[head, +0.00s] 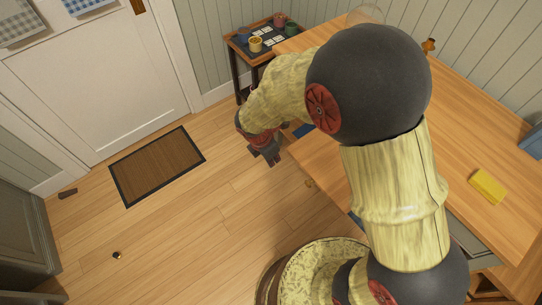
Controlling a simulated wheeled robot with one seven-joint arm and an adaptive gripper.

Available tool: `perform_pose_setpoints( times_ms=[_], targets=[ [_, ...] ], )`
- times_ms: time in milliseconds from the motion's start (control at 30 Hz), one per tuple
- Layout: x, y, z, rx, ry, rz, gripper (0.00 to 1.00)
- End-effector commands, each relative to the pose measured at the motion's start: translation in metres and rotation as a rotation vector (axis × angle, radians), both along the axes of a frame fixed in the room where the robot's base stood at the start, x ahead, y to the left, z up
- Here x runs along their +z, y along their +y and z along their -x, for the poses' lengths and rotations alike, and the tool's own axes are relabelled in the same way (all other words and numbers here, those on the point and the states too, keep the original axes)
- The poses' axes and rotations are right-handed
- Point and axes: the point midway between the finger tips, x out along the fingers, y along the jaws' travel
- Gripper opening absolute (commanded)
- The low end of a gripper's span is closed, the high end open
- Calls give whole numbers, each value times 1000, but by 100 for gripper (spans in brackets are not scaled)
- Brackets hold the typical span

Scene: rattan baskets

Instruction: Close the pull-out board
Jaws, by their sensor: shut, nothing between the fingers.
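My gripper (268,156) hangs at the end of my arm near the middle of the view, over the floor. It is shut and empty, and sits just left of the wooden table's near-left side. A light wooden board (318,160) shows at that side of the table (480,130), with a small round knob (310,184) at its lower edge. I take this as the pull-out board. My arm hides much of it and its join with the table, so I cannot tell how far it is out. A gap of floor seems to separate gripper and board.
A yellow sponge-like block (487,186) lies on the table. A small side table (262,40) with cups and cards stands at the back. A brown doormat (157,166) lies before the white door (95,75).

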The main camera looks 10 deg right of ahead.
Motion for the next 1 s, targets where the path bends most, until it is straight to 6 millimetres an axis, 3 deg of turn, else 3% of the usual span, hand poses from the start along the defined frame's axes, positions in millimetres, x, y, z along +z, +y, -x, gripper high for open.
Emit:
perform_pose_setpoints(
  times_ms=[33, 200, 500, 1000],
  targets=[
    [-14, -3, -1, -1, 1, 1, 0],
    [-45, -9, -5, -1, 1, 1, 0],
    [-39, -40, -24, -3, -1, -1, 0],
    [-38, -44, -26, -2, -1, -1, 0]
  ],
)
